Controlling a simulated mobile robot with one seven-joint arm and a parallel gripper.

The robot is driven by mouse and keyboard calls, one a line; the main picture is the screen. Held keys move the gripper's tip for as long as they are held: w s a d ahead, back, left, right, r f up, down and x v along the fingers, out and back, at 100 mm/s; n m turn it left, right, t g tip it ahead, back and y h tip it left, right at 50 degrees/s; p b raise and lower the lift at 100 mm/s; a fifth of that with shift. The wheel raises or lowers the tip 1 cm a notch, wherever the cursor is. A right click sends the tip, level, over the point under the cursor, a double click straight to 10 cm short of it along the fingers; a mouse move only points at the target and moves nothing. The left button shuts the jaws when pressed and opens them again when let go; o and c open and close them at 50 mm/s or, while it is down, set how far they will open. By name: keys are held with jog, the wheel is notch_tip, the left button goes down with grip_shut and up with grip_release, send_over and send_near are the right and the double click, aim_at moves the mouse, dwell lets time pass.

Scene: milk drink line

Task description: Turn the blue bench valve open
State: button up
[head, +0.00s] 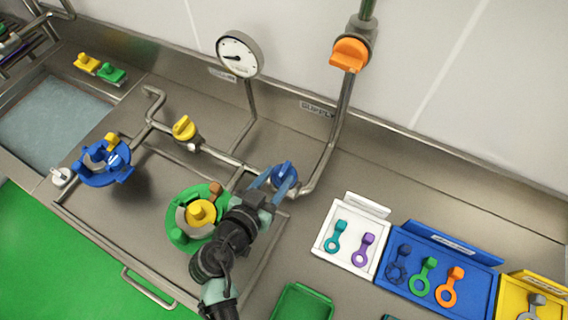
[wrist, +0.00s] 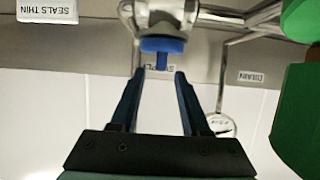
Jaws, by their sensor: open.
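The blue bench valve (head: 287,172) sits on the steel pipe at the centre of the head view, near the foot of the riser pipe. In the wrist view its round blue body (wrist: 162,45) and narrow handle show at the top. My gripper (head: 281,180) is open, its two fingers pointing at the valve. In the wrist view the gripper (wrist: 160,74) has the handle's tip centred between its fingertips, with a gap on each side. I cannot tell how deep the handle reaches between the fingers. The fingers partly hide the valve in the head view.
A yellow valve (head: 184,128) is on the pipe to the left, and an orange valve (head: 349,54) is on the riser. A gauge (head: 239,54) stands behind. A green round fitting (head: 178,236) is close beside my arm. White (head: 323,244) and blue (head: 480,306) trays lie right.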

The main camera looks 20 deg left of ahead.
aim_at(284, 170)
jog(key=shift+x, duration=2.15)
grip_shut()
